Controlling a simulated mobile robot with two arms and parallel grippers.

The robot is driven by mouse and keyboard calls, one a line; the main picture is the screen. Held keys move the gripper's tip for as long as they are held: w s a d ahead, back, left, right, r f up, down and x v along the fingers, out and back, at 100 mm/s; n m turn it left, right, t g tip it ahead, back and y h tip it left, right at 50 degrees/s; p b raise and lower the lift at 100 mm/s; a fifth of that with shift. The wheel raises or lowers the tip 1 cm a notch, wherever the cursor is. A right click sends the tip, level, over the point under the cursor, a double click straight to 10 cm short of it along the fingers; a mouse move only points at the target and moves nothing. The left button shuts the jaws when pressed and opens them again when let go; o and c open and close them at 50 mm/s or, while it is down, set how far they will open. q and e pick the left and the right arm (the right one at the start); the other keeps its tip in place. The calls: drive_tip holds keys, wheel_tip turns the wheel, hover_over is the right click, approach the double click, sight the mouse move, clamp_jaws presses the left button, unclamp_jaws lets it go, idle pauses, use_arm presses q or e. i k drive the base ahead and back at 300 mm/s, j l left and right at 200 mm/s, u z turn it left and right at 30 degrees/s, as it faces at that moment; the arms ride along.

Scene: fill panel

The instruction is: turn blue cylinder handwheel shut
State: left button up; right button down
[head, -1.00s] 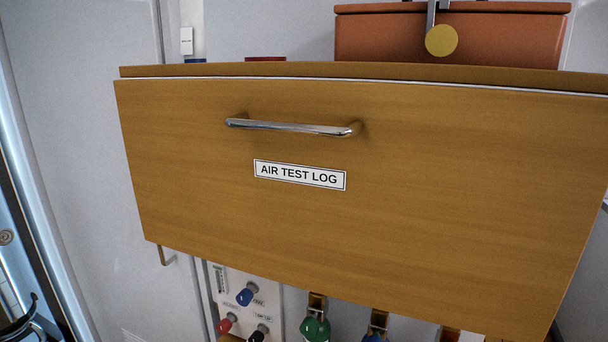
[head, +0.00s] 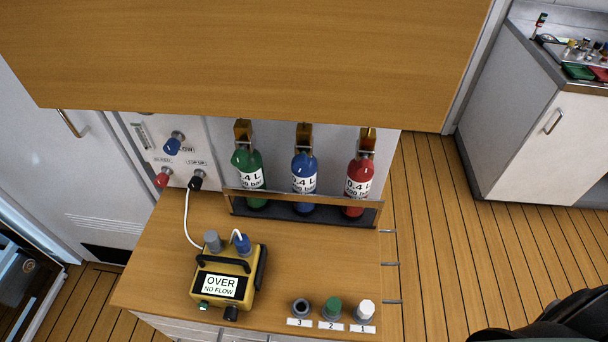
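The blue cylinder (head: 304,178) stands upright in a rack, between a green cylinder (head: 249,168) and a red cylinder (head: 360,182). Its white label reads 0.4 L; a brass-coloured valve block (head: 303,135) sits on its neck. I cannot make out its handwheel clearly or tell how far it is turned. I see neither gripper's fingers. A black rounded part, probably mine, shows at the bottom right corner.
The rack's rail (head: 300,197) crosses in front of the cylinders. A yellow device (head: 225,284) reading "OVER NO FLOW" stands on the worktop (head: 165,255). Three caps on numbered labels line its front edge.

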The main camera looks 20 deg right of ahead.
sight(301, 165)
drive_tip(key=j+z, duration=0.1)
drive_tip(key=j, duration=0.45)
drive_tip(key=k+j+z, duration=0.1)
drive_tip(key=j, duration=0.45)
drive_tip(key=j+z, duration=0.1)
drive_tip(key=j, duration=0.45)
drive_tip(key=k, duration=0.05)
